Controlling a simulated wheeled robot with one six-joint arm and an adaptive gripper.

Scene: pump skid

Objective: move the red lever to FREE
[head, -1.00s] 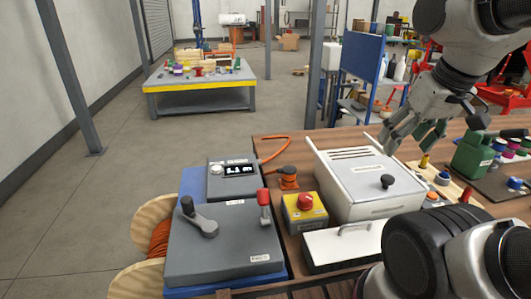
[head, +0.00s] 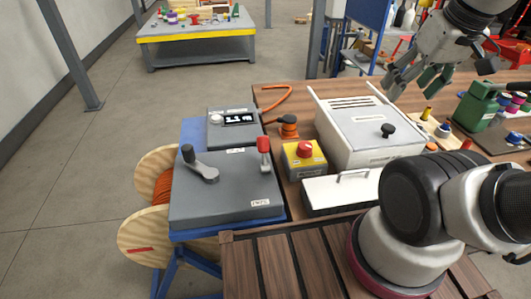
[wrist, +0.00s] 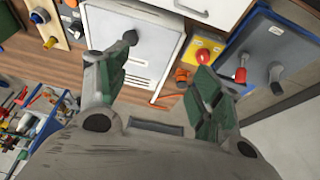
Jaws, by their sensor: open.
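The red lever (head: 264,150) stands upright on the right side of a grey box (head: 228,195), which rests on a blue stand at the table's left end. It also shows in the wrist view (wrist: 240,75). A grey crank handle (head: 200,167) with a dark knob sits on the same box. Small labels on the box are too small to read. My gripper (head: 418,85) is open and empty at the upper right, above the far side of the table. It is well apart from the lever. Its two green-padded fingers show in the wrist view (wrist: 160,85).
A yellow box with a red button (head: 304,160) stands right of the lever. A white lidded case (head: 370,135) and a white drawer box (head: 340,192) lie between lever and gripper. A grey display unit (head: 234,128) is behind.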

